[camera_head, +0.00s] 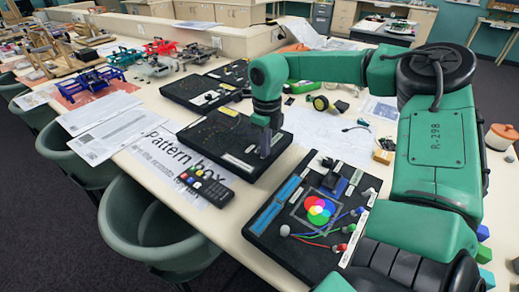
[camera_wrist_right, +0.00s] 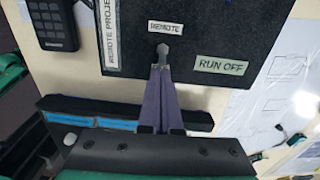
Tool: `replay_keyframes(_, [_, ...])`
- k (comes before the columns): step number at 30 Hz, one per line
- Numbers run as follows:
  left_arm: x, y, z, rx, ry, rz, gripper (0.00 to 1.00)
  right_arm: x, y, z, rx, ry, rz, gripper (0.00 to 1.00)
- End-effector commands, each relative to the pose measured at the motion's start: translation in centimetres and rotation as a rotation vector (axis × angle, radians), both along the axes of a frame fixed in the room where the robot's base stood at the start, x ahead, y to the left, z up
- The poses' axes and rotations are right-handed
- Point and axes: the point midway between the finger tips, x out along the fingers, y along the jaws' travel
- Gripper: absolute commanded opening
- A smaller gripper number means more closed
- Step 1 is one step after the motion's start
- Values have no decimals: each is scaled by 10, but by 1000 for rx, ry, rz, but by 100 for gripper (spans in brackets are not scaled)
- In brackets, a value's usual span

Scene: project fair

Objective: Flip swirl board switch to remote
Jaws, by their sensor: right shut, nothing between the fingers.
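The swirl board, a flat black board (camera_head: 215,140), lies on the table in the head view. In the wrist view its dark face (camera_wrist_right: 255,25) carries a "REMOTE" label (camera_wrist_right: 165,27) and a "RUN OFF" label (camera_wrist_right: 221,66). My right gripper (camera_head: 266,154) reaches down over the board's near right part. In the wrist view its purple fingers (camera_wrist_right: 162,66) are together and empty, their tips between the two labels and just below "REMOTE". A small grey shape shows at the tips; I cannot tell whether it is the switch or whether they touch. My left gripper is not in view.
A black remote control (camera_head: 205,187) lies on a "Pattern box" sheet left of the board. A board with coloured circles (camera_head: 277,238) lies nearer, under my right arm. More black boards (camera_head: 190,92) stand behind. Green chairs (camera_head: 150,225) line the table's left edge.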

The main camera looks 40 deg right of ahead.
Motion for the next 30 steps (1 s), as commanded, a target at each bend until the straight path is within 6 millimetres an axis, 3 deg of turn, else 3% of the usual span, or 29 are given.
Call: replay_keyframes(30, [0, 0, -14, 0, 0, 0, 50, 18, 4, -6, -2, 0, -1, 0])
